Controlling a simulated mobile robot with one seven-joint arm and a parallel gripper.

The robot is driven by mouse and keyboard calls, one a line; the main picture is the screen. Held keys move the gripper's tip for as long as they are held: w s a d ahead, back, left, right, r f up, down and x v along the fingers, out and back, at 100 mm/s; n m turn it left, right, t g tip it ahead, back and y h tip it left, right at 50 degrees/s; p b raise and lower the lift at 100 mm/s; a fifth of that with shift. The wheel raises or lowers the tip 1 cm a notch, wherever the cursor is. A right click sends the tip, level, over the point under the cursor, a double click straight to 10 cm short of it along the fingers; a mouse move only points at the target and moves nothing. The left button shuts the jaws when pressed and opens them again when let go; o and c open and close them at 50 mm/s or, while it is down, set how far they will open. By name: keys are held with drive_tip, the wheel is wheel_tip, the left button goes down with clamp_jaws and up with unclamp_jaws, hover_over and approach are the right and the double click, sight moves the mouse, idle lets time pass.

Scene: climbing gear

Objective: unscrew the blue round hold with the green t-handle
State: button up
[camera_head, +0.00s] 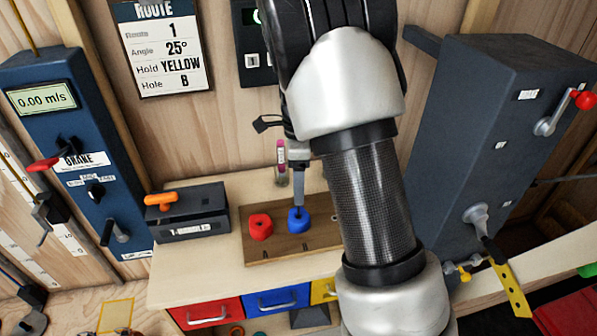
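The blue hold (293,224) sits on a brown wooden board (283,248) on the bench, to the right of a red hold (260,227). My gripper (299,187) points down directly above the blue hold, with a slim grey part reaching its top. I cannot tell whether this part is a finger or a tool shaft, or whether the fingers are closed. No green t-handle is clearly visible; my arm hides part of the area. An orange t-handle (160,201) stands in a dark box (190,222) labelled for t-handles at the left.
A small pink-topped container (282,165) stands behind the board. Red (207,313), blue (276,301) and yellow drawers are below the bench top. A blue brake unit (75,150) stands at the left, and a large grey cabinet (480,140) at the right. My arm covers the board's right end.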

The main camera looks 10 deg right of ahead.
drive_tip(key=m, duration=0.1)
drive_tip(key=m+p, duration=0.2)
drive_tip(key=shift+r+m, duration=0.25)
drive_tip(key=shift+m, duration=0.15)
drive_tip(key=shift+r+p, duration=0.75)
drive_tip(key=shift+r, duration=0.05)
drive_tip(key=o, duration=0.6)
drive_tip(key=c, duration=0.6)
drive_tip(key=shift+f+b, duration=0.6)
drive_tip(key=shift+f, duration=0.6)
